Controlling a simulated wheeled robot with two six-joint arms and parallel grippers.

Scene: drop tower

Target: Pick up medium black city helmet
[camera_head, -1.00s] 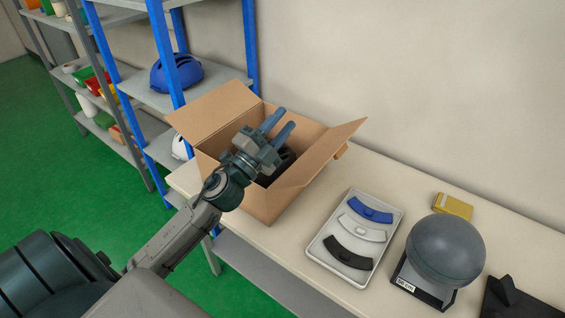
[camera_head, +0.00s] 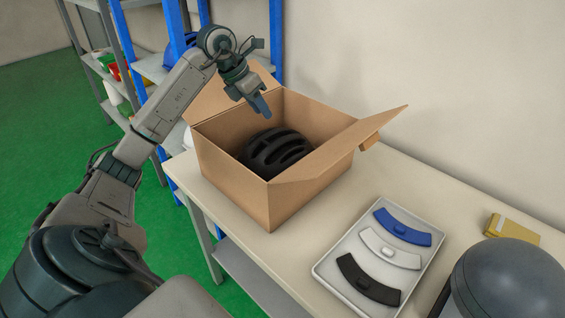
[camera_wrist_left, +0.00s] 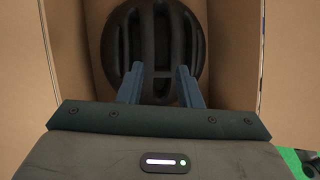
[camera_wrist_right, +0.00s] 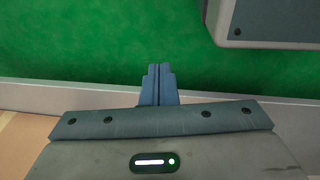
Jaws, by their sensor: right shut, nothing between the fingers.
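The black helmet (camera_head: 277,149) with long vents lies inside the open cardboard box (camera_head: 236,179) on the table. My left gripper (camera_head: 262,106) is above the box, pointing down toward the helmet, its fingers apart and empty. In the left wrist view the helmet (camera_wrist_left: 153,45) fills the middle, beyond the two fingertips (camera_wrist_left: 160,72), with the box walls on both sides. Whether the fingertips touch it, I cannot tell. My right gripper (camera_wrist_right: 158,72) shows only in its own wrist view, its fingers together with nothing between them, over green floor.
A white tray (camera_head: 326,272) with blue, white and black curved pieces lies right of the box. A grey dome (camera_head: 512,282) and a yellow box (camera_head: 512,229) stand farther right. A box flap (camera_head: 345,140) sticks out to the right. Blue-framed shelves (camera_head: 176,22) stand behind at the left.

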